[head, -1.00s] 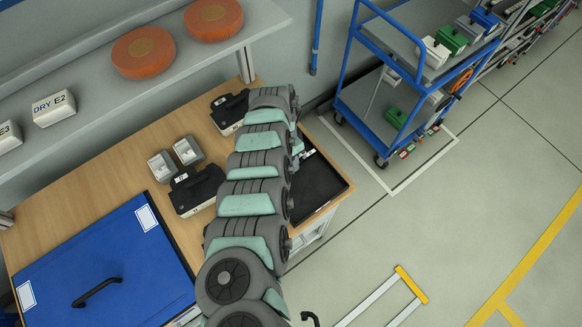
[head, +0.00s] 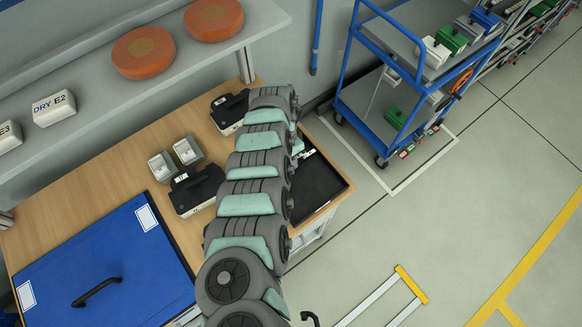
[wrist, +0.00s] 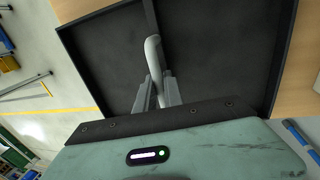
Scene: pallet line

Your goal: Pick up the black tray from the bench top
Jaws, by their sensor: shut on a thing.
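The black tray (head: 318,183) is at the right end of the wooden bench top, partly hidden behind my arm in the head view. In the wrist view the black tray (wrist: 215,50) fills the upper middle, with a raised rim and a dividing strip. A grey curved handle (wrist: 153,58) stands at its middle. My gripper (wrist: 157,88) has its two fingers closed around the lower part of this handle. In the head view my gripper is mostly hidden by my arm. I cannot tell whether the tray touches the bench.
The wooden bench (head: 130,175) also holds a blue lidded case (head: 105,265), black-and-grey devices (head: 195,188) and small grey boxes (head: 187,150). A shelf (head: 100,85) with orange discs runs above. A blue cart (head: 385,110) stands to the right; the floor in front is open.

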